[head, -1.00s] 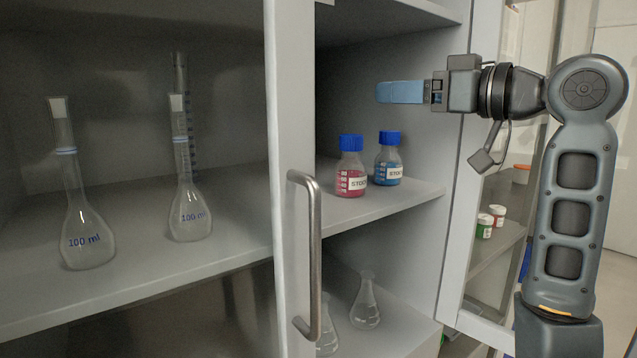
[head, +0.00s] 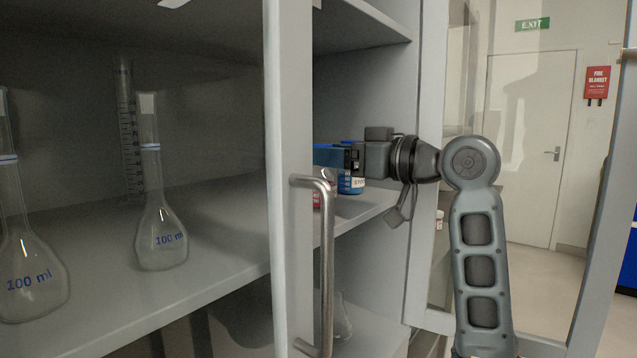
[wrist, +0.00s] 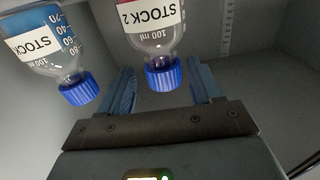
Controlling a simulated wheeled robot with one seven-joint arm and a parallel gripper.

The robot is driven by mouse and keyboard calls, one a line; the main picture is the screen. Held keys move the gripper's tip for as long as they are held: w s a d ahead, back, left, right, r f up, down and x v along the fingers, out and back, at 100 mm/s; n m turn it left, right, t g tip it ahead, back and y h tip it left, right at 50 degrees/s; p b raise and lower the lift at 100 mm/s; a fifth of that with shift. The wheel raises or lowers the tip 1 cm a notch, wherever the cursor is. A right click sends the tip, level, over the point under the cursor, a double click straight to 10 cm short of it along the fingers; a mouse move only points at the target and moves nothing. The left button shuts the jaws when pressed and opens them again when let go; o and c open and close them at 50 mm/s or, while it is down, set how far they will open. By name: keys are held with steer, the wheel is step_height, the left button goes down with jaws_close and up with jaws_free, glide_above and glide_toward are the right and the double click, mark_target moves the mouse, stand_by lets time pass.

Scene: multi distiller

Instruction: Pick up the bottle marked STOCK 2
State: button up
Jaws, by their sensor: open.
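The STOCK 2 bottle (wrist: 155,28) is clear glass with a blue cap, a white label and a strip of red-pink liquid showing. It appears upside down in the wrist view, its cap between the fingers of my open gripper (wrist: 163,68) with gaps on both sides. I cannot tell how far the fingertips reach along it. In the head view, my gripper (head: 322,155) is by the two bottles on the shelf. The red bottle (head: 317,199) is mostly hidden by the door frame and gripper there.
A blue-liquid STOCK bottle (wrist: 45,42), its number unreadable, stands close beside; it also shows in the head view (head: 351,184). The cabinet door frame with its metal handle (head: 325,260) is in front. Volumetric flasks (head: 160,235) stand on the left shelf.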

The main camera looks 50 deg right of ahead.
steer(key=w, duration=0.3)
steer(key=shift+w+a+r, duration=0.3)
steer(key=shift+w, duration=0.1)
jaws_close()
stand_by(0.3)
